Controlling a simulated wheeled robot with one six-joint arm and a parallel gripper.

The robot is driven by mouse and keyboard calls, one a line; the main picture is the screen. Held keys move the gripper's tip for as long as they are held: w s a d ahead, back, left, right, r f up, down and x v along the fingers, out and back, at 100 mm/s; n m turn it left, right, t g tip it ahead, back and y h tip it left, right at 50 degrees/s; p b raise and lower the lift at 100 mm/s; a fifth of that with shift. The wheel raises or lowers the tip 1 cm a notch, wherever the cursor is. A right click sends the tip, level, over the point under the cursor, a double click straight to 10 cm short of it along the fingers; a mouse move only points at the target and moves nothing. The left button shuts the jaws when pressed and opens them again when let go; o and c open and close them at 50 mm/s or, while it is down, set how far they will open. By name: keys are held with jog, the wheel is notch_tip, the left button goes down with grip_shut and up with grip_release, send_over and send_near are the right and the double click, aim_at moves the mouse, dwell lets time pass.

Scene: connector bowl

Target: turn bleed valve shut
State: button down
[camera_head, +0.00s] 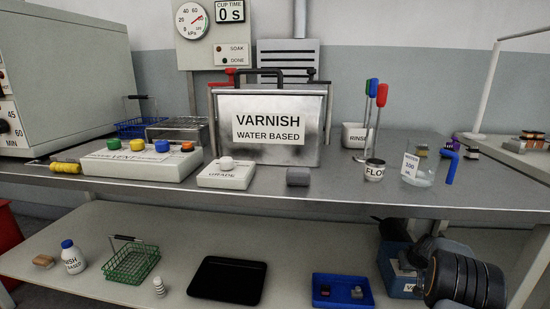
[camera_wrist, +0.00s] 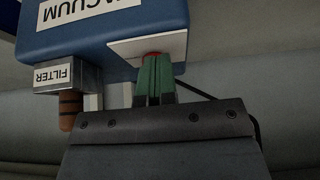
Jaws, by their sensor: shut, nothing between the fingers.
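The blue vacuum pump (camera_wrist: 80,30) fills the upper left of the wrist view, its VACUUM label upside down. A small red part (camera_wrist: 151,54), possibly the bleed valve, shows at a white plate (camera_wrist: 175,46) on the pump, mostly hidden behind my fingertips. My gripper (camera_wrist: 154,62) has its green-tipped fingers together, nothing seen between them, right in front of the red part. I cannot tell if they touch it. In the head view the blue pump (camera_head: 397,285) stands on the lower shelf at right, partly behind my arm; my fingers are hidden there.
A grey filter block (camera_wrist: 66,77) with a brown rod below it is close left of my fingers. In the head view a blue tray (camera_head: 318,294) and a black tray (camera_head: 228,281) lie on the lower shelf. The worktop (camera_head: 330,195) overhangs the shelf.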

jog(key=shift+s+d+f, duration=0.2)
jog(key=shift+d+f, duration=0.05)
jog(key=shift+f, duration=0.05)
dwell(0.5)
jog(key=shift+d, duration=0.8)
jog(key=shift+s, duration=0.4)
notch_tip(320, 180, up, 6)
jog(key=p, duration=0.3)
jog(key=shift+r+p, duration=0.2)
jog(key=shift+p, duration=0.2)
